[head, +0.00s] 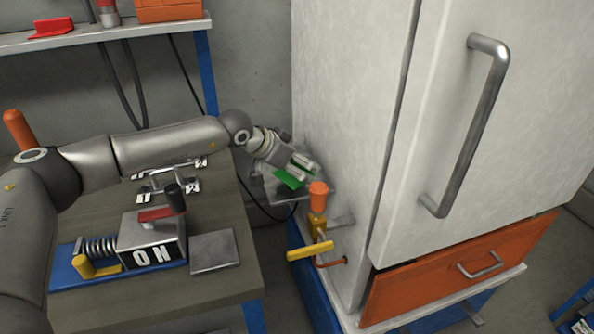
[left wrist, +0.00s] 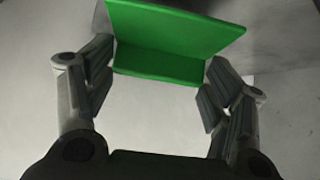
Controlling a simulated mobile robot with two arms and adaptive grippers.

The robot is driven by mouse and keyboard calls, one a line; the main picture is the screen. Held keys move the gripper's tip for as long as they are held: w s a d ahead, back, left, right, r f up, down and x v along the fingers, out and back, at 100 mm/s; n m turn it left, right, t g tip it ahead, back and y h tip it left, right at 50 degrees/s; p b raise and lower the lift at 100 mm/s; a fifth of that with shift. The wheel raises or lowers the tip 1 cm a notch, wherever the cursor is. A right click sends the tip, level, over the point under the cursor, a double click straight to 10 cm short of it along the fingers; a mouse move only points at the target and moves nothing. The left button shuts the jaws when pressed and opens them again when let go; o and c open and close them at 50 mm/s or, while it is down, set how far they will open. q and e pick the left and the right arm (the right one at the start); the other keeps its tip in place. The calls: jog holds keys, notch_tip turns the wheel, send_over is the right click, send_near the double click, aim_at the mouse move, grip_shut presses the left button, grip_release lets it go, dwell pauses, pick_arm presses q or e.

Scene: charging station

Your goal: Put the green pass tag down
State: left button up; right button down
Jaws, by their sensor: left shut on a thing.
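The green pass tag (head: 291,179) is a bright green, angled piece beside the tall white cabinet. In the left wrist view the tag (left wrist: 160,68) spans the space between the two fingers. My left gripper (head: 303,167) is shut on it, reaching in from the left over a small grey plate (head: 266,193) at the cabinet's side. The tag is above or against this plate; I cannot tell whether they touch. The fingers also show in the left wrist view (left wrist: 158,82). My right gripper is not in view.
An orange-topped yellow valve handle (head: 318,222) stands close in front of the tag. The white cabinet (head: 345,120) blocks the right side. A workbench (head: 130,300) below my arm carries an ON switch box (head: 152,255) and a grey pad (head: 214,251).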

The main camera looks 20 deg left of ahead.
pick_arm(q)
jog(key=shift+f, duration=1.1)
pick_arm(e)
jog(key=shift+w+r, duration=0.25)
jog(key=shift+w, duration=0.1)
pick_arm(q)
jog(key=shift+f, duration=0.1)
jog(key=o, duration=0.9)
jog(key=shift+c, duration=0.2)
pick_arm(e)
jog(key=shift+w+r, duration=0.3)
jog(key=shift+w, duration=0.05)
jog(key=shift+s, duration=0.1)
